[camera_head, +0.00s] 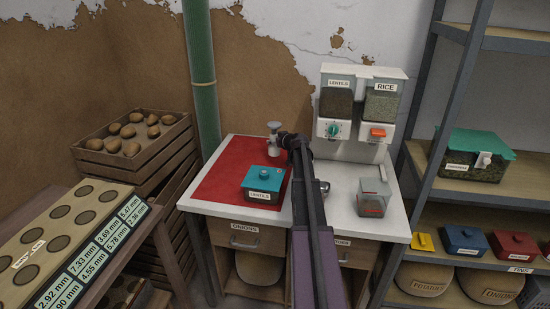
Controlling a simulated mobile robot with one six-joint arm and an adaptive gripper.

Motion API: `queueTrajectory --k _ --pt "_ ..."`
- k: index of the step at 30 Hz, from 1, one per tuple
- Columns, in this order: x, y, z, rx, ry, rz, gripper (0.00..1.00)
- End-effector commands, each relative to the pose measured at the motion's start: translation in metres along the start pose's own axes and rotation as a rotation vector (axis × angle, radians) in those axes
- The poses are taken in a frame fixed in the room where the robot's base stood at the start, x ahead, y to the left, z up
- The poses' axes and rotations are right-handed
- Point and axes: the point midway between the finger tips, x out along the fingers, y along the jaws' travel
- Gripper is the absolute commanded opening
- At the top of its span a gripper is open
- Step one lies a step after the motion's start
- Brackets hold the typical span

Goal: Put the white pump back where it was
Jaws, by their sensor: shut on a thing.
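The white pump (274,128) shows over the back right part of the red mat (222,172), with a pale round top and a narrower stem below. My gripper (281,140) reaches it from the right and is shut on it. The dark fingers cover part of its right side. I cannot tell whether its lower end touches the mat or hangs just above it. The pump looks upright.
A teal-lidded box (264,184) stands on the mat, just in front of the pump. A lentils and rice dispenser (360,108) stands at the back right, and a clear grey-lidded container (374,197) at the right. The mat's left part is clear.

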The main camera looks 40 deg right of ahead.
Motion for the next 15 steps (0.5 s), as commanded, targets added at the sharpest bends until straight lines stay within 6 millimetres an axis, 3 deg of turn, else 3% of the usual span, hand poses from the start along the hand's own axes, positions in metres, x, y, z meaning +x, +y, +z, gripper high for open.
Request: queueTrajectory --k 4,15 --pt "0.0052 0.0004 0.0130 0.000 0.000 0.001 0.00" --pt "0.0053 0.0018 0.0149 0.001 0.000 0.002 0.00"
